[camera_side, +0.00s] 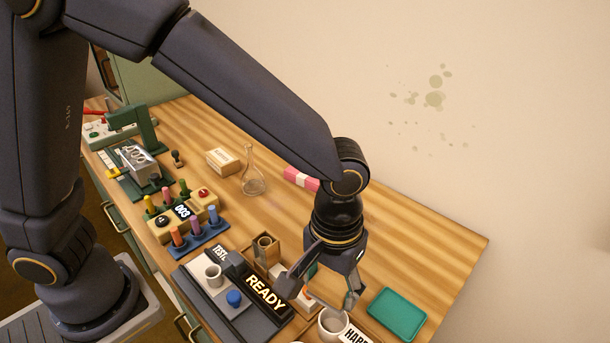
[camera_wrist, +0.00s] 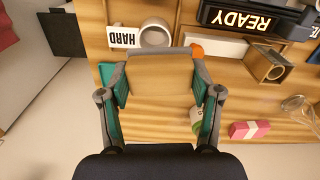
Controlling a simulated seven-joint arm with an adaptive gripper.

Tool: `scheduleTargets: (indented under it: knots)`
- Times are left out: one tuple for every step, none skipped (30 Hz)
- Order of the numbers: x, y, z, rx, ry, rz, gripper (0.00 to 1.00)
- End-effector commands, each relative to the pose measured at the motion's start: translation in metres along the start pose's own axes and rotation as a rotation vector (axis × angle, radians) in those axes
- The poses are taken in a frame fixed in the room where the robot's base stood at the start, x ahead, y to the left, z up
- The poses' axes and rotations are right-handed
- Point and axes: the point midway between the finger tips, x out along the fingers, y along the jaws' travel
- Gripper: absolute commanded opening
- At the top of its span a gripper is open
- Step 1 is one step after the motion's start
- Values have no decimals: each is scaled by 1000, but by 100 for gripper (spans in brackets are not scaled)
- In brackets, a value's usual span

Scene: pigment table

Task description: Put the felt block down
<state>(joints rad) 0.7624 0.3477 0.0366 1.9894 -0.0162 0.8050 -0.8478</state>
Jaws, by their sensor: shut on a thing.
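My gripper (camera_side: 320,295) points down over the front right part of the table. In the wrist view my gripper (camera_wrist: 162,60) is shut on the felt block (camera_wrist: 161,76), a broad tan block with a grey strip along its far edge, spanning between the two fingers. In the side view the block blends with the wood between the fingers. It looks held above the table, but I cannot tell how high. A teal tray (camera_side: 397,314) lies flat to the right of my gripper; nothing shows on it.
A white cup (camera_side: 333,322) stands close by my gripper, beside the HARD card (camera_wrist: 124,37). The READY sign (camera_side: 267,294) and a wooden holder (camera_side: 264,249) stand to the left. A pink-and-white block (camera_side: 300,178) and a glass flask (camera_side: 253,180) stand farther back. Bare wood lies behind the tray.

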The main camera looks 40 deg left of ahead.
Motion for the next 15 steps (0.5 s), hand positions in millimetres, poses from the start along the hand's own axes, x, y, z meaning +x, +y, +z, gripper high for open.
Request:
scheduleTargets:
  knots:
    - [2, -5, 2, -47, -4, -6, 30]
    - [4, -9, 2, -83, -5, -9, 30]
    - [4, -17, 0, -147, -5, -12, 30]
    - [5, -26, -3, -204, -5, -14, 30]
    - [5, -34, -5, -259, -5, -16, 30]
    - [6, -44, -9, -329, -5, -19, 30]
    - [6, -54, -12, -385, -5, -20, 30]
    - [6, -63, -14, -440, -5, -22, 30]
    - [6, -77, -18, -519, -6, -24, 30]
    - [6, -89, -21, -586, -5, -24, 30]
    - [6, -102, -24, -654, -5, -25, 30]
    - [6, -120, -27, -750, -6, -26, 30]
    - [6, -134, -28, -826, -6, -26, 30]
    - [6, -150, -30, -903, -7, -27, 30]
    - [5, -170, -31, -1003, -7, -26, 30]
